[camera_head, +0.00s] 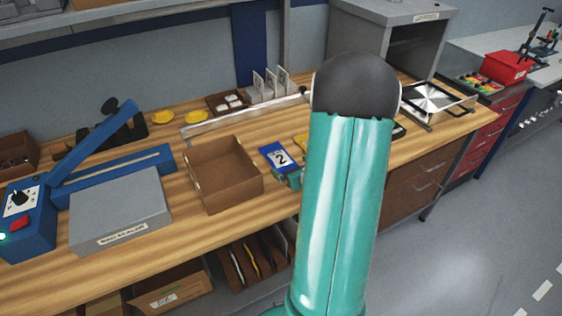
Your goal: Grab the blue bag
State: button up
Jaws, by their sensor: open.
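The blue bag (280,157) is a small flat pack with a white label marked "2". It lies on the wooden workbench (240,222), just right of an open brown box. My teal arm with its dark rounded joint rises in front of the bench, to the right of the bag. My gripper's jaws cannot be made out; the arm covers that area. A small teal-grey part (291,179) shows at the bag's lower right edge, and I cannot tell what it is. A yellow pack (301,142) shows partly beside the bag, cut off by my arm.
The open brown box (222,175) stands close left of the bag. A grey-topped blue sealer (118,208) is farther left. A metal rail (240,119) and a small brown tray (227,103) lie behind. A grey cabinet (392,40) stands back right. Floor at right is clear.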

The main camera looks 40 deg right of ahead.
aim_at(282, 160)
jog(key=shift+x, duration=2.75)
jog(key=c, duration=1.1)
jog(key=shift+r, duration=0.15)
